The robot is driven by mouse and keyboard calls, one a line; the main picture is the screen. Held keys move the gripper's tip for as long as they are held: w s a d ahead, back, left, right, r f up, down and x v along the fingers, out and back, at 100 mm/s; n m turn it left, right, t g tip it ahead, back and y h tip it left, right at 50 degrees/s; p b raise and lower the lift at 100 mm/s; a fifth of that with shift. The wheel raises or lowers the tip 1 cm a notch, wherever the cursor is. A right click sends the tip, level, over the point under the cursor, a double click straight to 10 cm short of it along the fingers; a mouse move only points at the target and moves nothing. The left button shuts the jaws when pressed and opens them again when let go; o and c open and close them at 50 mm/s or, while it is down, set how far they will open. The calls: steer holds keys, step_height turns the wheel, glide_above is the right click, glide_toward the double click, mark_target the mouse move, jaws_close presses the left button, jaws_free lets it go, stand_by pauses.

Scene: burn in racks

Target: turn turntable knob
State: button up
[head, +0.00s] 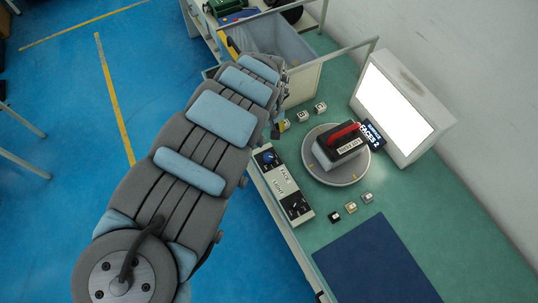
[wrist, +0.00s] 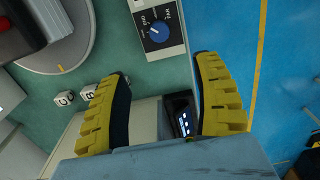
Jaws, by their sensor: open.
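The grey control panel (head: 283,187) has two dark dials, with the words FACE and LIGHT between them. The blue knob at its far end (head: 268,157) is by the FACE label; a blue knob also shows at the panel's end in the wrist view (wrist: 157,32). The round turntable (head: 345,180) carries a black block with a red handle (head: 342,142). My gripper (wrist: 163,68) is open and empty, its two yellow fingers spread, with the knob beyond the gap and apart from them. In the head view my arm hides most of the gripper.
A bright lit screen box (head: 397,107) stands behind the turntable. Small lettered cubes (head: 302,116) lie beyond the panel, and several more (head: 351,207) lie nearer. A grey bin (head: 275,40) is at the bench's far end. A dark blue mat (head: 375,262) lies in front.

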mark_target(268, 156)
step_height(268, 156, down, 16)
steer(key=b, duration=0.3)
steer(key=shift+d+f, duration=0.15)
steer(key=shift+f, duration=0.3)
stand_by(0.3)
jaws_close()
